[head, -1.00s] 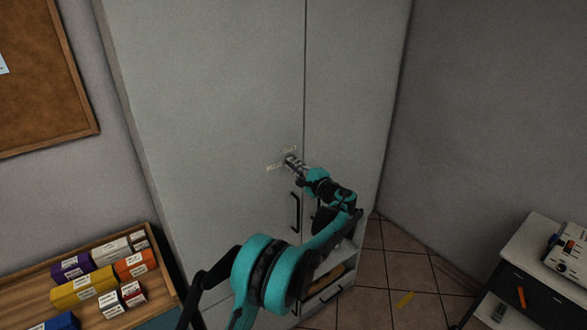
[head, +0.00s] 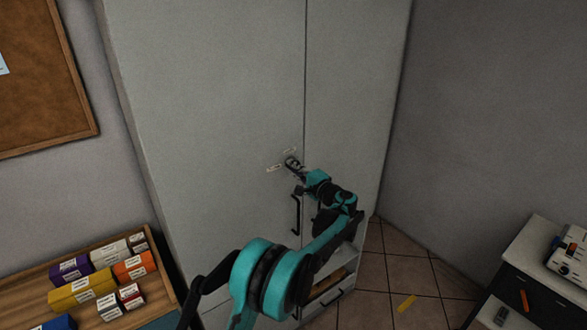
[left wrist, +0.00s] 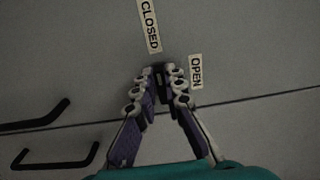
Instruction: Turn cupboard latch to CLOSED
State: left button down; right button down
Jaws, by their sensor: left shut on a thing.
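The grey cupboard (head: 215,90) stands ahead with its doors shut. Its small dark latch (left wrist: 161,72) sits between my fingertips in the left wrist view and is mostly hidden by them. A white CLOSED label (left wrist: 150,26) is above the latch in that view, and an OPEN label (left wrist: 196,71) is to its right. My left gripper (head: 292,161) is at the door face by the labels. It also shows in the left wrist view (left wrist: 161,78), its fingertips shut on the latch. Which way the latch points is hard to tell. My right gripper is not in view.
A black door handle (head: 295,215) is just below the latch. A wooden shelf (head: 28,283) with several coloured boxes stands at lower left. A white-topped cabinet (head: 532,260) with a device stands at right. Tiled floor lies between it and the cupboard.

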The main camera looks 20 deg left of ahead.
pick_arm(q)
jog(key=c, duration=1.6)
grip_release()
jog(key=v, duration=1.2)
jog(key=shift+s+a, duration=0.1)
jog(key=shift+a, duration=0.05)
